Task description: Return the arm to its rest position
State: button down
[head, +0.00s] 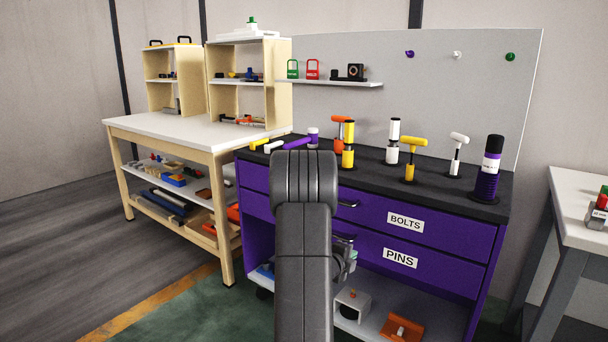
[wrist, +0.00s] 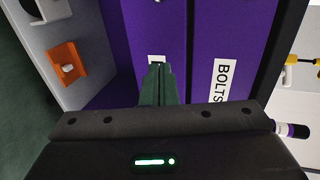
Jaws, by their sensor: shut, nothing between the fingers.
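My arm stands upright in the middle of the head view, in front of the purple bench (head: 450,244). My gripper (wrist: 158,70) is in the lower middle of the wrist view, its two dark fingers together with nothing between them. The fingers point toward the purple drawer fronts and overlap a white label beside the BOLTS label (wrist: 222,80). I cannot tell the gap to the drawers. In the head view my gripper is mostly hidden behind my arm.
The black bench top (head: 372,178) holds several upright tools. A wooden workbench (head: 180,133) is at left, a white table (head: 580,205) at right. Open floor (head: 60,240) lies at left.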

jog(key=f+v, duration=0.1)
jog(key=v, duration=0.9)
jog(key=s+f+p+v, duration=0.1)
jog(key=f+v, duration=0.1)
jog(key=v, duration=0.8)
jog(key=shift+a+f, duration=0.2)
jog(key=shift+a, duration=0.15)
